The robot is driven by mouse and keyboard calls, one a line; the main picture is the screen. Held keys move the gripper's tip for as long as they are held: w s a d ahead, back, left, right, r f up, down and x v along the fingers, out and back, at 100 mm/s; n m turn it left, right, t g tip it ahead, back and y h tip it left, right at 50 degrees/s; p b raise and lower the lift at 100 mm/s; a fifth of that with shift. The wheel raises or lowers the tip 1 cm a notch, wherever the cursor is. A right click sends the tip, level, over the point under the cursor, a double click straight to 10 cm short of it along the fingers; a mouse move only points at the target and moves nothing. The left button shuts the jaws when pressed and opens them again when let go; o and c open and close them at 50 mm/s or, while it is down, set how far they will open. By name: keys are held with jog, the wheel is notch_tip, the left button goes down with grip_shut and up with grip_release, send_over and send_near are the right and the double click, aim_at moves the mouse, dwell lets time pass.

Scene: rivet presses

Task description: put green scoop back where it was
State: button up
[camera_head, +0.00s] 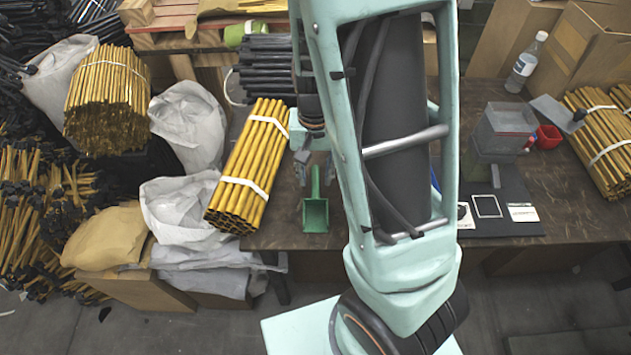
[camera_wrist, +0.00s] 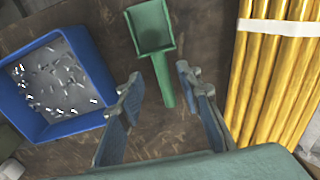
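The green scoop (camera_head: 316,212) lies on the dark table near its front edge, its pan toward the edge and its handle pointing back. It also shows at the top of the wrist view (camera_wrist: 152,28). My gripper (camera_head: 314,168) is open at the handle end. In the wrist view my gripper (camera_wrist: 158,82) has its two fingers apart, with the handle showing between them and a gap on each side. I cannot tell how high the fingers are above the table. The blue bin (camera_wrist: 97,62) with small shiny rivets stands beside the scoop; my arm mostly hides it in the head view.
A strapped bundle of yellow rods (camera_head: 250,165) lies close beside the scoop. A clear container (camera_head: 503,130), a red cup (camera_head: 548,137) and a bottle (camera_head: 527,62) stand to the right. White bags (camera_head: 185,210) are at the left. Some bare table shows around the scoop.

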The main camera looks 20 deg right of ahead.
aim_at(315, 192)
notch_tip(315, 192, up, 6)
jog(key=shift+f+p, duration=0.25)
jog(key=shift+p, duration=0.2)
